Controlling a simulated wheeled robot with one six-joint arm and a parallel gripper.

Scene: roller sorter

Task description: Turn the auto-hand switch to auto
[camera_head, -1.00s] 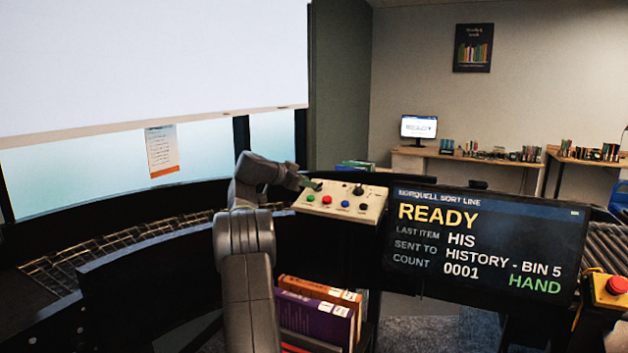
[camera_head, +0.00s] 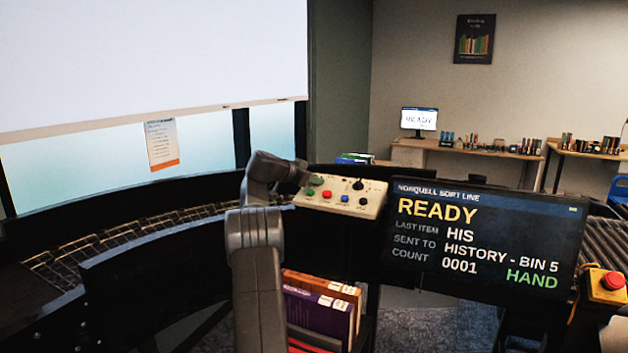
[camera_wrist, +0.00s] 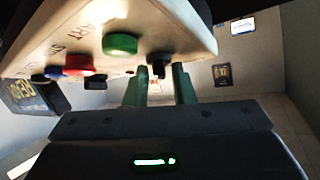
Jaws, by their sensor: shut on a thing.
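The beige control panel (camera_head: 342,205) stands left of the display, with green, red, blue and black controls on its sloped top. My gripper (camera_head: 315,181) is at the panel's far left corner, behind the green button (camera_head: 310,194). In the wrist view the panel is seen upside down. There the two green fingers (camera_wrist: 159,76) stand on either side of a small black switch knob (camera_wrist: 158,61) beside the green button, and are shut on it. I take this knob to be the auto-hand switch; its label is not readable. The display (camera_head: 482,238) reads READY and HAND.
Another black knob (camera_head: 358,184) is at the panel's far right. A red emergency button (camera_head: 612,281) on a yellow box is at right. Books (camera_head: 320,310) stand below the panel beside my arm. A curved black conveyor wall (camera_head: 160,260) runs along the left.

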